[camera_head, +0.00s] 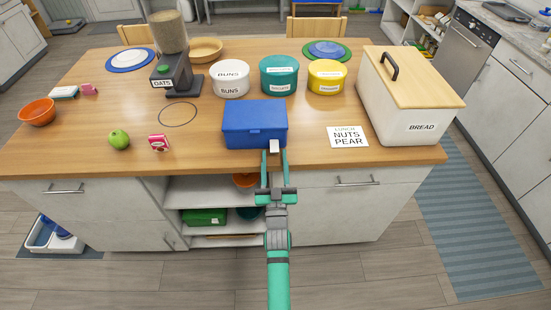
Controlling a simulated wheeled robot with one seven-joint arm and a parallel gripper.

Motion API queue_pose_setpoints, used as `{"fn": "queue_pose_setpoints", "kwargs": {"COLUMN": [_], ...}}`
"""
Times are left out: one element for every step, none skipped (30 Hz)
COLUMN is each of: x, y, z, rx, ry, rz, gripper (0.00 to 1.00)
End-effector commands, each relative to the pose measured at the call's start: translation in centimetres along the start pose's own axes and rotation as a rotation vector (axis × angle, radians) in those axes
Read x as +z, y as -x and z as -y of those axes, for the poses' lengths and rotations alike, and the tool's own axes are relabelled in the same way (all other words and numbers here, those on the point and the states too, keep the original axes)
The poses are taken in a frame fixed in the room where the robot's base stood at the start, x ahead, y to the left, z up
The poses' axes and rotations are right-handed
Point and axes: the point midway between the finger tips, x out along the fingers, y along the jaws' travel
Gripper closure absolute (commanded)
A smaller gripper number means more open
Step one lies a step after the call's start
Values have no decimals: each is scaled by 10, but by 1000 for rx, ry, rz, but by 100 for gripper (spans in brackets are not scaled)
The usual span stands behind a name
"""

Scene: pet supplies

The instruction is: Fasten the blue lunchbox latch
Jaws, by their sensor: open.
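The blue lunchbox (252,123) stands near the front edge of the wooden table, with its lid down. A small pale latch (274,146) shows at the lower right of its front face. I cannot tell how far the latch sits from the box. My gripper (274,153) reaches in from the front, open, with its two green fingers either side of the latch in the picture. I cannot tell whether they touch it. The fingertips overlap the box's lower front edge.
A note card (348,137) lies right of the lunchbox, before the bread bin (412,95). White (230,79), teal (279,74) and yellow (327,77) canisters stand behind. A pink box (159,142) and green apple (119,139) are left. Tabletop just left of the lunchbox is clear.

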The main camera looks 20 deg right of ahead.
Motion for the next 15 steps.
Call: {"fn": "queue_pose_setpoints", "kwargs": {"x": [0, 0, 0, 0, 0, 0, 0, 0, 0, 0, 0, 0, 0, 0, 0], "y": [-2, -3, -4, -4, -4, -4, -4, -4, -4, -4, -4, -4, -4, -4, -4], "z": [0, -1, -1, -2, -2, -3, -4, -4, -4, -4, -4, -4, -4, -4, -4], "rx": [0, 1, 2, 2, 3, 4, 5, 5, 5, 5, 5, 5, 5, 5, 5], "ry": [0, 0, 1, 1, 1, 2, 2, 2, 2, 2, 2, 2, 2, 2, 2], "rz": [0, 0, 0, 0, 1, 1, 1, 1, 1, 1, 1, 1, 1, 1, 1], "gripper": [58, 58, 58, 58, 58, 58, 58, 58, 58, 58, 63, 72, 79, 86, 96]}}
